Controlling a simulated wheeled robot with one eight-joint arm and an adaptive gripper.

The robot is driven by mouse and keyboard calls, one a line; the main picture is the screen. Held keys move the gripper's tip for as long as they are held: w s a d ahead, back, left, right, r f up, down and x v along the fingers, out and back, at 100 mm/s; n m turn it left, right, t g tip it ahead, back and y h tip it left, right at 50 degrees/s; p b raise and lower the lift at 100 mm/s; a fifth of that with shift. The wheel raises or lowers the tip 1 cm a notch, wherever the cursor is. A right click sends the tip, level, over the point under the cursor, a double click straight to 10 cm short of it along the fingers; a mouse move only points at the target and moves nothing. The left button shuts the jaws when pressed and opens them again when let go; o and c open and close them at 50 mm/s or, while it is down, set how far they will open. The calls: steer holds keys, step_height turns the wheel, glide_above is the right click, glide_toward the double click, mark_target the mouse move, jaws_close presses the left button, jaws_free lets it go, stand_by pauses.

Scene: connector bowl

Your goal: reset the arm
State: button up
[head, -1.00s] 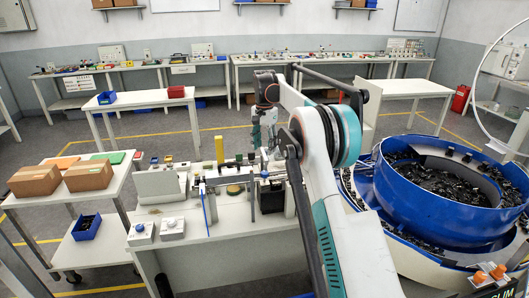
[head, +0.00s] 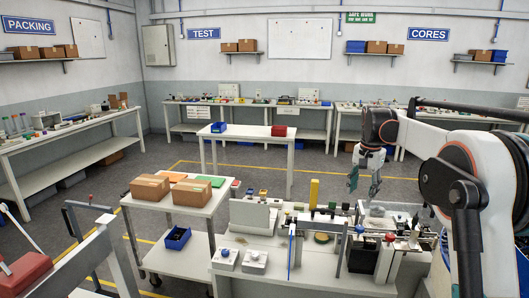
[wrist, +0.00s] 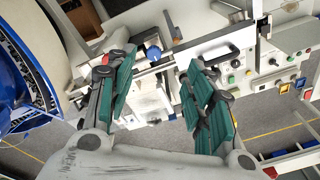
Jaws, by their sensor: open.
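My gripper (head: 365,184) hangs from my raised arm at the right of the head view, fingers pointing down, above the right part of the white workbench (head: 262,270). In the wrist view my gripper (wrist: 158,95) shows two green-padded fingers spread apart with nothing between them. Bench fixtures with a blue knob (wrist: 153,52) lie beyond the fingers, apart from them. In the head view I cannot tell how high the fingertips are over the bench.
A trolley (head: 190,213) with cardboard boxes (head: 150,188) stands left of the bench. A yellow post (head: 313,193) rises from the bench. The blue bowl (wrist: 20,75) shows at the left edge of the wrist view.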

steer(key=s+a+r+n+t+b, duration=0.2)
steer(key=s+a, duration=0.2)
steer(key=s, duration=0.7)
steer(key=s+a+r+n+t+b, duration=0.1)
steer(key=s+a+n, duration=0.25)
steer(key=s, duration=0.65)
steer(key=s+a+f+n+t+b, duration=0.1)
steer(key=s+a+f+n, duration=0.1)
steer(key=s+f, duration=0.4)
steer(key=s+a+f+n+t+b, duration=0.2)
steer(key=s+f, duration=0.5)
steer(key=s, duration=0.8)
steer(key=shift+a+f+b, duration=0.15)
steer(key=shift+a+b, duration=0.15)
steer(key=shift+a, duration=0.4)
